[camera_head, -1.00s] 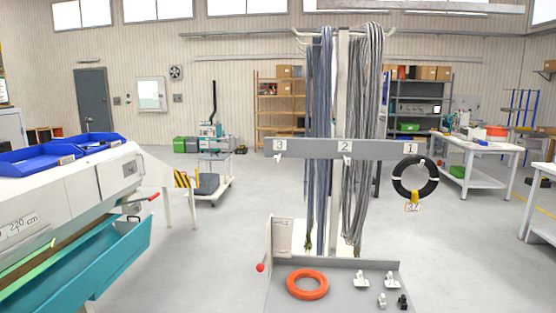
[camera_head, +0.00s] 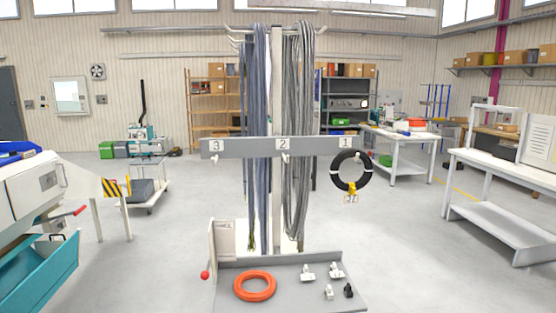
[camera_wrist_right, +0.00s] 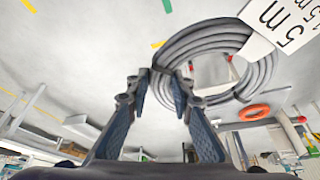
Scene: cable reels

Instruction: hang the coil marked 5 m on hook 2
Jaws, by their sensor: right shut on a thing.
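In the right wrist view my right gripper (camera_wrist_right: 163,82) is shut on the rim of a grey coil (camera_wrist_right: 205,34). A white tag reading 5 m (camera_wrist_right: 276,22) hangs at the coil's upper right. In the head view, hook 2 (camera_head: 285,158) is a small white hook under the label 2 (camera_head: 283,144), in the middle of the stand's grey crossbar (camera_head: 245,149). The hook is empty. Neither gripper nor the grey coil shows in the head view.
A black coil (camera_head: 366,172) hangs at label 1. The hook at label 3 (camera_head: 215,159) is empty. An orange coil (camera_head: 241,290) and small fittings lie on the stand's base tray (camera_head: 290,267). Long cables hang behind the crossbar. A workbench (camera_head: 510,224) stands right; open floor lies between.

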